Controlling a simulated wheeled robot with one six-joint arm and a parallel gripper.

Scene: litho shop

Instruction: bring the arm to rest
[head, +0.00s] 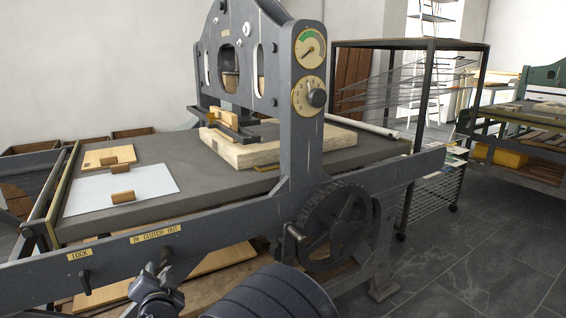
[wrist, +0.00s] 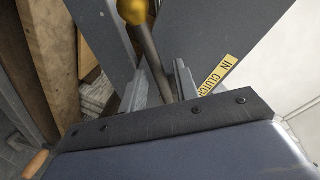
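My gripper (head: 156,287) shows at the bottom of the head view, in front of the press's front rail near the plate marked IN CLUTCH OUT (head: 155,234). In the wrist view the two grey fingers of my gripper (wrist: 161,68) stand apart. A dark lever (wrist: 147,45) with a brass knob (wrist: 132,11) runs down between them; whether a finger touches it I cannot tell. The clutch plate (wrist: 218,75) lies just right of the fingers. The lever's lower end is hidden.
The press's front rail (head: 60,284) lies close to my gripper. A black lock lever (head: 85,282) is to the left, and a spoked wheel (head: 335,225) is to the right. Open tiled floor (head: 480,255) lies at right.

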